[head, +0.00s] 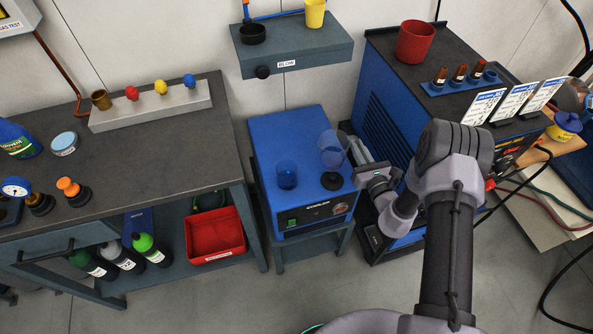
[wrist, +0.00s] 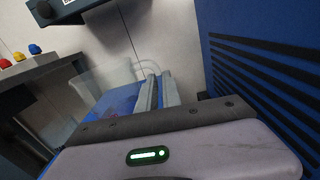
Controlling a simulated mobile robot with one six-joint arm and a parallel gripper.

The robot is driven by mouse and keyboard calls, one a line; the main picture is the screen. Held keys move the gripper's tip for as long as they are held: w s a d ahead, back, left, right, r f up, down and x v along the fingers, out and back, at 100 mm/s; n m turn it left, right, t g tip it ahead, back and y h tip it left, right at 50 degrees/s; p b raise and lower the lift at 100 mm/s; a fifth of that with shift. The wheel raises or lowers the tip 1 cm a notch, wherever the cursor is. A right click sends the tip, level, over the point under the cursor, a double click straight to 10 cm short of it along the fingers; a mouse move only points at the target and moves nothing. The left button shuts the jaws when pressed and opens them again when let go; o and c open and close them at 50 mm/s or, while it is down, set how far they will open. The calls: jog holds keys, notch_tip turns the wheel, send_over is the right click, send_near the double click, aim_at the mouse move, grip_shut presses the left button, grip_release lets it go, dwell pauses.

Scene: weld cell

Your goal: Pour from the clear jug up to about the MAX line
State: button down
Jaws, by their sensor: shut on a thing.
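The clear jug (head: 332,149) is a see-through vessel with a faint blue look, above the right part of the blue machine's top. My gripper (head: 354,148) reaches in from the right and is shut on the jug's side. In the wrist view the jug (wrist: 112,78) shows as a pale see-through shape beside the fingers of my gripper (wrist: 158,92). A clear blue-looking cup (head: 287,175) stands upright on the machine, left of the jug and apart from it. I cannot make out a MAX line, the liquid levels or the jug's exact tilt.
The blue machine (head: 283,128) has a black round spot (head: 332,181) below the jug. A dark workbench (head: 120,170) stands left, a blue cabinet (head: 385,75) right. A wall shelf (head: 300,48) marked BLOW hangs behind. A red bin (head: 215,235) sits on the bench's lower shelf.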

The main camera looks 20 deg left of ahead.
aim_at(349, 139)
jog(key=shift+a+r, duration=0.15)
jog(key=shift+s+a+r+n+p, duration=0.25)
jog(key=shift+a+r+n+p, duration=0.15)
jog(key=shift+r+n, duration=0.2)
jog(key=shift+s+a+r+n+p, duration=0.35)
jog(key=shift+r+n+p, duration=0.15)
jog(key=shift+n, duration=0.15)
jog(key=shift+s+a+r+n+p, duration=0.2)
jog(key=shift+a+r+n+p, duration=0.15)
jog(key=shift+r+n, duration=0.25)
jog(key=shift+s+a+r+n+p, duration=0.4)
jog(key=shift+a+n, duration=0.25)
jog(key=shift+n, duration=0.2)
jog(key=shift+s+a+r+n+p, duration=0.35)
jog(key=shift+a+r+n, duration=0.2)
jog(key=shift+n, duration=0.25)
jog(key=shift+s+a+r+n+p, duration=0.35)
jog(key=shift+a+r+n, duration=0.2)
jog(key=shift+n, duration=0.25)
jog(key=shift+s+a+r+n+p, duration=0.35)
jog(key=shift+a+r+n, duration=0.2)
jog(key=shift+n, duration=0.25)
jog(key=shift+s+a+r+n+t, duration=0.15)
jog(key=shift+a+r+n+t, duration=0.05)
jog(key=shift+r+n+t, duration=0.1)
jog(key=shift+s+a+n, duration=0.3)
jog(key=shift+a+n, duration=0.25)
jog(key=shift+n, duration=0.35)
